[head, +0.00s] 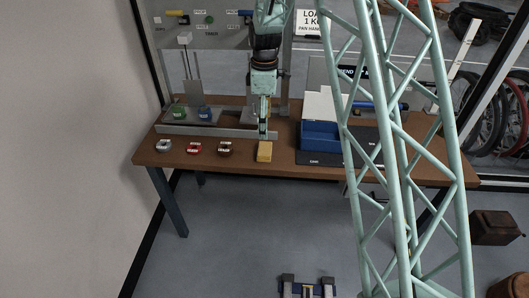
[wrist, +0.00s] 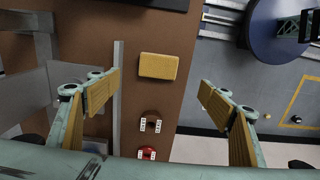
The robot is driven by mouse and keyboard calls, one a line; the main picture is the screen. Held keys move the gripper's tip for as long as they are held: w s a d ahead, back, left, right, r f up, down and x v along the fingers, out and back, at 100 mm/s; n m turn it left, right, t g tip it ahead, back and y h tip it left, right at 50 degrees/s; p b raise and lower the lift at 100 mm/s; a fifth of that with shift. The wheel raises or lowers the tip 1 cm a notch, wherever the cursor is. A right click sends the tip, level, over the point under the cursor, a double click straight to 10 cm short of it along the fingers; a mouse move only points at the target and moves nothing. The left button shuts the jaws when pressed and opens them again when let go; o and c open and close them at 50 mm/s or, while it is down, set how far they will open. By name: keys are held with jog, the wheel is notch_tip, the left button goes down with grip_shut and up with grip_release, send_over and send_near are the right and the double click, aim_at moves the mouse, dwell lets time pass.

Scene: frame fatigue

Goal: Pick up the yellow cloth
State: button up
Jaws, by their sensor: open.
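The yellow cloth (head: 264,152) is a small folded block lying on the brown table (head: 245,166) near its front edge. In the wrist view the cloth (wrist: 158,66) shows whole and uncovered, beyond the fingertips and roughly midway between them. My gripper (head: 263,132) points down just behind the cloth in the head view, and its exact height above the table is hard to tell. In the wrist view my gripper (wrist: 154,96) has its two ribbed fingers spread wide with nothing between them.
A brown item (head: 225,149), a red item (head: 194,148) and a pale item (head: 163,146) sit in a row left of the cloth. A grey rail (head: 215,131) runs behind them. A blue box (head: 319,135) on a dark mat (head: 352,158) stands to the right.

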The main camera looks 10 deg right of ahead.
jog(key=shift+f, duration=0.15)
jog(key=b, duration=0.2)
send_over(265, 148)
jog(key=shift+s+a+f, duration=0.1)
jog(key=shift+f, duration=2)
jog(key=shift+s+a+f, duration=0.1)
jog(key=shift+f, duration=1.95)
jog(key=shift+w+d+f+b, duration=0.1)
jog(key=shift+f+b, duration=0.2)
jog(key=shift+f, duration=1)
jog(key=shift+w+f+b, duration=0.1)
jog(key=shift+f+b, duration=0.2)
jog(key=shift+f, duration=1)
jog(key=c, duration=1)
